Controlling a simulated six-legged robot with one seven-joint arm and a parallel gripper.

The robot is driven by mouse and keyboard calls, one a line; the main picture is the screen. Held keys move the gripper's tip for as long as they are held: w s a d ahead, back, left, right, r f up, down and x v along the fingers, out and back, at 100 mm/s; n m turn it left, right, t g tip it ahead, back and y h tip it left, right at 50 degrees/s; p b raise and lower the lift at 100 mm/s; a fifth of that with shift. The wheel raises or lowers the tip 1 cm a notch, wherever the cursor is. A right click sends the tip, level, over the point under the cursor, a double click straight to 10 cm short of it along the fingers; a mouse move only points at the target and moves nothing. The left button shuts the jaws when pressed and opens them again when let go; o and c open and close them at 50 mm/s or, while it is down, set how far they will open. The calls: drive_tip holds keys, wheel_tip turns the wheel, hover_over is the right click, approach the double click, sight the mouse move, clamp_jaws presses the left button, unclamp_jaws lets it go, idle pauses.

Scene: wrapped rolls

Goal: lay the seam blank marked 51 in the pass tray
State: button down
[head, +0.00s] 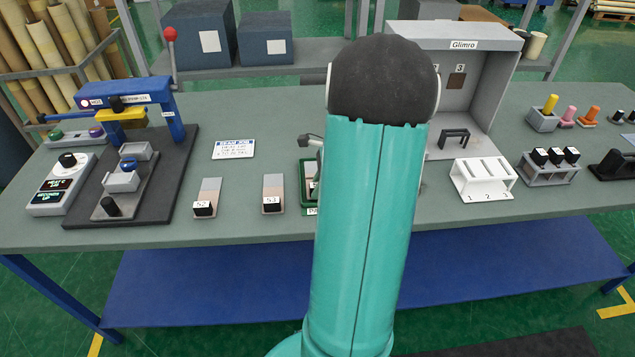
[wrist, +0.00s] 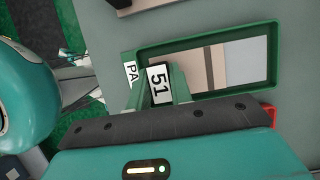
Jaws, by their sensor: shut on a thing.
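The seam blank marked 51 (wrist: 158,84) has a black grip block with a white label and a flat two-tone plate. My gripper (wrist: 163,85) is shut on its block in the wrist view. The plate reaches over the green-rimmed pass tray (wrist: 205,44), within its rim; I cannot tell whether it touches the floor. In the head view the tray (head: 304,194) is mostly hidden behind my arm, and my gripper is hidden there too.
Two similar blanks, marked S2 (head: 206,198) and S3 (head: 273,193), lie left of the tray. A press (head: 130,150) stands further left. A white slotted rack (head: 483,179) and a grey booth (head: 468,85) stand right of my arm.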

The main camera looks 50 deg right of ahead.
drive_tip(key=shift+f, duration=0.35)
drive_tip(key=c, duration=1.2)
unclamp_jaws()
drive_tip(key=shift+o, duration=0.2)
drive_tip(key=shift+a, duration=0.1)
drive_tip(key=shift+s, duration=0.1)
drive_tip(key=v, duration=1.4)
drive_tip(key=shift+w+f, duration=0.1)
drive_tip(key=shift+w, duration=0.15)
